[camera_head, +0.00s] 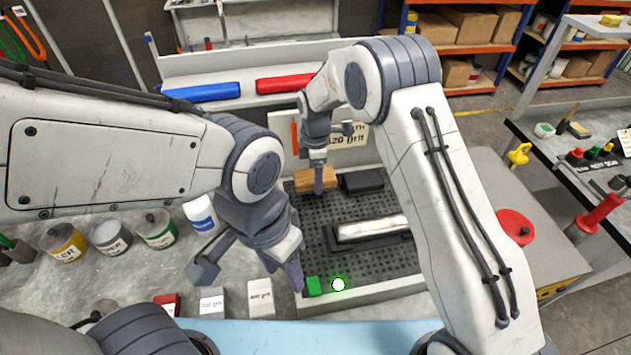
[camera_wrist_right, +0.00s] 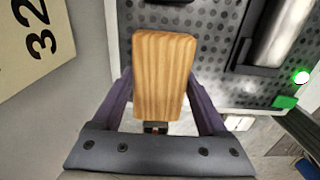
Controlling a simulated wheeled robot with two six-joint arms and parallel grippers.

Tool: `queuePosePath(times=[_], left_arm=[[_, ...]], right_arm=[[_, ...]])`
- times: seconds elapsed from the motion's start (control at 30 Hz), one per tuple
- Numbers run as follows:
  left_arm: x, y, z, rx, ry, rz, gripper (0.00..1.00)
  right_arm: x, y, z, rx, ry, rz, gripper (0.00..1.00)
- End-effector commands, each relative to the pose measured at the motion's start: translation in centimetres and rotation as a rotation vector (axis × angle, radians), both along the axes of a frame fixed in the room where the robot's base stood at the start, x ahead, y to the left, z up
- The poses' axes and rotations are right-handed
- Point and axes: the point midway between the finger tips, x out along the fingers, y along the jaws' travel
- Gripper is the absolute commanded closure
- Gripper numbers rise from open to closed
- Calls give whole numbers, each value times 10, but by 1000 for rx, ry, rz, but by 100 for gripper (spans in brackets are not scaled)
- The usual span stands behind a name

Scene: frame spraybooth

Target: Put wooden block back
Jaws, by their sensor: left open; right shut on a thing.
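The wooden block (camera_head: 304,181) is light brown and lies at the far left part of the dark perforated board (camera_head: 313,235). My right gripper (camera_head: 317,180) is shut on it, with a finger on each side. In the right wrist view the wooden block (camera_wrist_right: 163,75) sits between the two purple fingers of the gripper (camera_wrist_right: 163,100). Whether the block touches the board or hangs just above it, I cannot tell. My left gripper (camera_head: 248,274) is open and empty, at the board's near-left side.
A black block (camera_head: 362,180) lies right of the wooden one. A metallic bar (camera_head: 371,228) rests in a dark holder. A 320 grit sign (camera_head: 352,137) stands behind. Cans stand left.

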Motion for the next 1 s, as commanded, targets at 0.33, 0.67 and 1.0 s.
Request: queuePosePath(times=[0.33, 0.67, 1.0], left_arm=[[0, 0, 22, 0, 0, -4, 50], [0, 0, 17, 0, 0, -3, 50], [0, 0, 19, 0, 0, -3, 50]], right_arm=[[0, 1, -38, 0, 0, 1, 94], [0, 1, -43, 0, 0, 1, 93], [0, 1, -42, 0, 0, 1, 0]])
